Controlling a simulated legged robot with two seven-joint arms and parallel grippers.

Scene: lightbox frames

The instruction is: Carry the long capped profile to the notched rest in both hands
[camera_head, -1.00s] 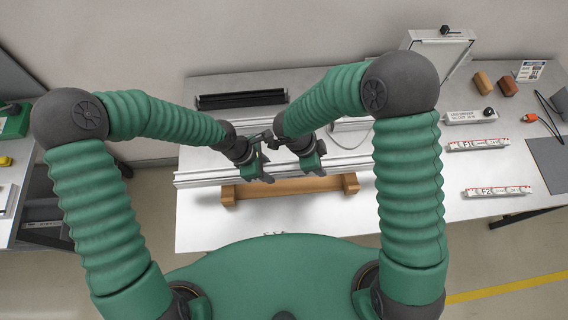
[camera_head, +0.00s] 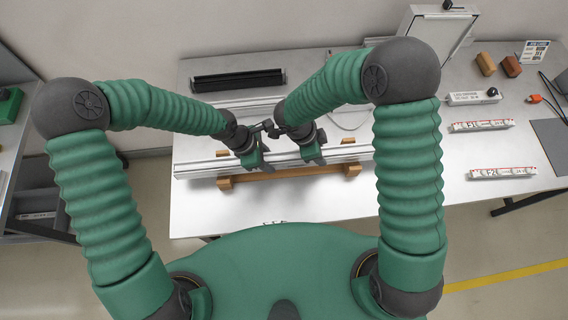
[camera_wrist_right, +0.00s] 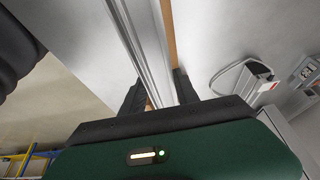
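The long silver profile (camera_head: 200,167) lies left to right across the middle of the table in the head view. Its end caps are too small to make out. The wooden notched rest (camera_head: 290,174) is under it, with wood showing in front of and behind the profile. I cannot tell whether the profile touches the notches. My left gripper (camera_head: 256,163) is closed around the profile left of its middle. My right gripper (camera_head: 314,157) is closed around it further right. In the right wrist view the profile (camera_wrist_right: 147,50) runs between the dark fingers (camera_wrist_right: 160,95).
A black slotted tray (camera_head: 238,80) lies at the back of the table. Marked bars (camera_head: 481,125) (camera_head: 502,173), a labelled white box (camera_head: 472,98) and brown blocks (camera_head: 485,64) are on the right. The front left of the table is clear.

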